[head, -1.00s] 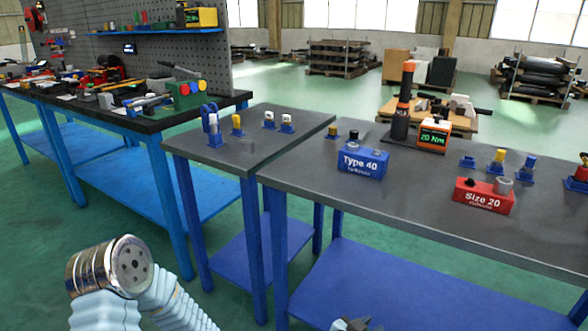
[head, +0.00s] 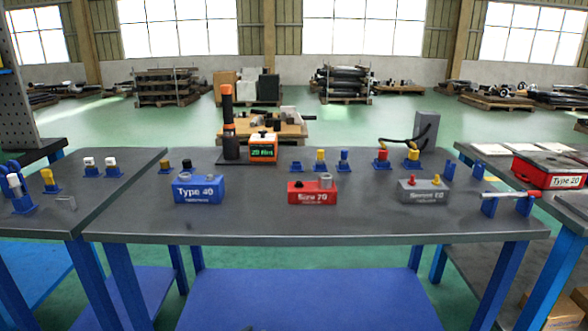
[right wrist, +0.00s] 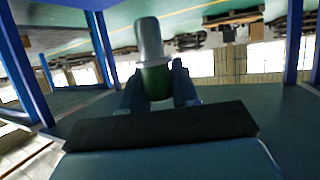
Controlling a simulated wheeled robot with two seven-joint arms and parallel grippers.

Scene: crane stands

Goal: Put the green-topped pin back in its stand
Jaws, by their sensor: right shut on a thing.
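The green-topped pin (right wrist: 149,40) shows in the right wrist view as a grey metal cylinder with a pale collar and a dark green end. My right gripper (right wrist: 160,88) is shut on its green end, and the grey shaft sticks out past the fingers. A small blue stand (head: 296,167) on the middle table of the head view seems to have nothing in it. Neither gripper shows in the head view.
The grey table (head: 260,222) also carries a blue Type 40 block (head: 199,191), a red block (head: 312,194), a grey block (head: 423,192) and an orange 20 Nm device (head: 262,148). Its front strip is clear. A white-and-red rod (head: 510,194) rests on blue supports at right.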

